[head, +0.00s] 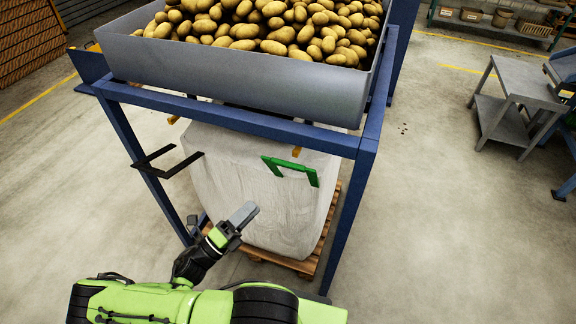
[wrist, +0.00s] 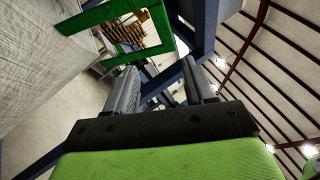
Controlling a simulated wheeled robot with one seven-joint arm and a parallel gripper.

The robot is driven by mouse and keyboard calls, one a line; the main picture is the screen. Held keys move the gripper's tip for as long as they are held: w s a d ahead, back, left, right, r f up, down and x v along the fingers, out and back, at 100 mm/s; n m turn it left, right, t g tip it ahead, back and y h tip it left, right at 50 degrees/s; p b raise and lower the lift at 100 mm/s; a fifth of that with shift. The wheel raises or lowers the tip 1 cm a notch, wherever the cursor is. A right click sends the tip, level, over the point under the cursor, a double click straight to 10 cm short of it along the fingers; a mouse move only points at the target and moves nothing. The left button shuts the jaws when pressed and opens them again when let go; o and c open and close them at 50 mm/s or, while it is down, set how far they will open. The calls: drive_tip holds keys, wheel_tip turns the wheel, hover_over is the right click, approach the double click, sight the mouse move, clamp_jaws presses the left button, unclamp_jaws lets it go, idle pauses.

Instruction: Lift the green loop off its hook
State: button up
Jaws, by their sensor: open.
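The green loop (head: 290,164) is a stiff, angular band at the upper front of the white bulk bag (head: 240,185), under the hopper frame. I cannot make out its hook clearly in either view. My gripper (head: 244,214) is below and left of the loop in the head view, in front of the bag, and apart from the loop. In the wrist view the loop (wrist: 162,24) crosses the top, beyond the fingers. My gripper (wrist: 160,86) is open there, with nothing between its fingers.
A grey hopper of potatoes (head: 235,70) sits above the bag on a blue frame (head: 352,205). A dark angular bar (head: 150,168) sticks out left of the bag. The bag stands on a wooden pallet (head: 315,245). The floor to the right is clear up to a grey table (head: 525,85).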

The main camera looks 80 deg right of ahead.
sight(287, 167)
drive_tip(key=s+d+r, duration=0.2)
drive_tip(key=d, duration=0.2)
drive_tip(key=s+d+r+n+h+p, duration=0.1)
drive_tip(key=s+d+r, duration=0.1)
drive_tip(key=s+d, duration=0.1)
drive_tip(key=s+d+r+n+t, duration=0.1)
drive_tip(key=s+d+r, duration=0.1)
drive_tip(key=d, duration=0.4)
drive_tip(key=shift+s+r+h, duration=0.2)
drive_tip(key=shift+r+h, duration=0.1)
drive_tip(key=shift+h, duration=0.1)
clamp_jaws()
